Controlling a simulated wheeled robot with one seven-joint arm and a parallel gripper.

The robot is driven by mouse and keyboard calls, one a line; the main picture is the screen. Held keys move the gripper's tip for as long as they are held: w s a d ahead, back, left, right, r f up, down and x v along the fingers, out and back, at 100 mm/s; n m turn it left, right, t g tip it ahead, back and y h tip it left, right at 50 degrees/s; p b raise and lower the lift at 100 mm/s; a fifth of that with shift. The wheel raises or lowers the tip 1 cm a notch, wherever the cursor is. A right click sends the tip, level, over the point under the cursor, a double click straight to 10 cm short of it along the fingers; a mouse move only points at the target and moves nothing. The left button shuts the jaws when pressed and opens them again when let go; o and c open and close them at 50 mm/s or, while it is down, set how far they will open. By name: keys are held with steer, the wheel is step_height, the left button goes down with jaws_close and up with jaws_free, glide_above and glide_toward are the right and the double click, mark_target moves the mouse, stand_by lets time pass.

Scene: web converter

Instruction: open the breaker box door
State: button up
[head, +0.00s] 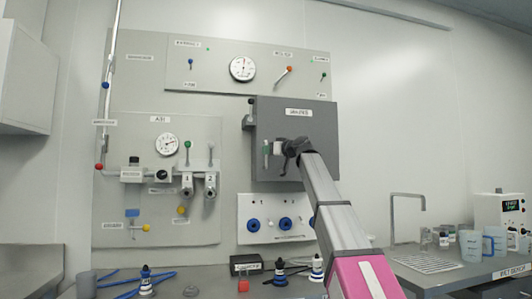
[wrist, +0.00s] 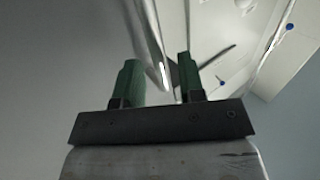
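The grey breaker box (head: 318,128) is on the wall panel, with a white label high on its front. Its door looks shut or nearly so; I cannot tell which. My gripper (head: 267,151) is in front of the lower left part of the door, and my arm hides the lower right part. In the wrist view my gripper (wrist: 160,82) has its two green fingers apart. A long pale bar or edge (wrist: 153,42) runs down into the gap between them. I cannot tell whether it is the door's handle or whether a finger touches it.
A gauge panel (head: 225,75) is above the box and a valve panel (head: 115,205) is to its left. A panel with blue-ringed ports (head: 270,210) is below it. The bench holds small bottles (head: 146,285) at the front and beakers (head: 470,245) at the right.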

steer(key=shift+x, duration=1)
jaws_close()
